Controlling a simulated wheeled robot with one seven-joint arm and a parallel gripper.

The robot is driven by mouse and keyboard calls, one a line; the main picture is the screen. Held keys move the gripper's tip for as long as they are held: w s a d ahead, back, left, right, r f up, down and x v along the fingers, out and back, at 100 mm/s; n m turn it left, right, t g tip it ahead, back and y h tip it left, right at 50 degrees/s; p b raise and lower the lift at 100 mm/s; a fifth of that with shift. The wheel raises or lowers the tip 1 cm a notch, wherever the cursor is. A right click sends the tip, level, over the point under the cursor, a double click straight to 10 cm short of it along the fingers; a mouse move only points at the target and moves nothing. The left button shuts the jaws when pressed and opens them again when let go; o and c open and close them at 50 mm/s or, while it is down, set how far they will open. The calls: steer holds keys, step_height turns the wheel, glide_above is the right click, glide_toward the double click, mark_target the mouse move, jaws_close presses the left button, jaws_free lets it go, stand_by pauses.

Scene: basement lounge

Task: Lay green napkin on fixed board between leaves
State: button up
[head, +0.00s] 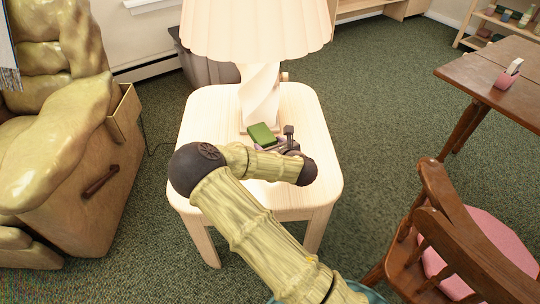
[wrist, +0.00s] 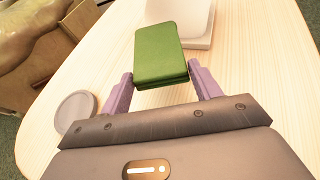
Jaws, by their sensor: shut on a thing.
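The green napkin (head: 262,134) is a small folded pad near the lamp foot on the pale side table (head: 190,125). In the wrist view the napkin (wrist: 160,50) is between and just beyond the purple fingers of my gripper (wrist: 162,84). My gripper (head: 272,146) is shut on it, low over the side table; I cannot tell whether the napkin still touches the top. A brown wooden table (head: 495,78) with a seam across its top stands at the right. It may be the table with the leaves; its top is only partly in view.
A lamp (head: 258,95) stands on the side table behind the napkin. A grey disc (wrist: 75,112) lies on the side table at left. Green carpet lies open between the tables.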

step_height(320, 180, down, 5)
steer(key=shift+b, duration=0.95)
steer(key=shift+f, duration=0.15)
steer(key=o, duration=0.9)
steer(key=shift+o, duration=0.2)
steer(key=shift+r, duration=0.25)
steer(key=p+v, duration=0.3)
steer(key=v, duration=0.9)
steer(key=shift+f, duration=0.1)
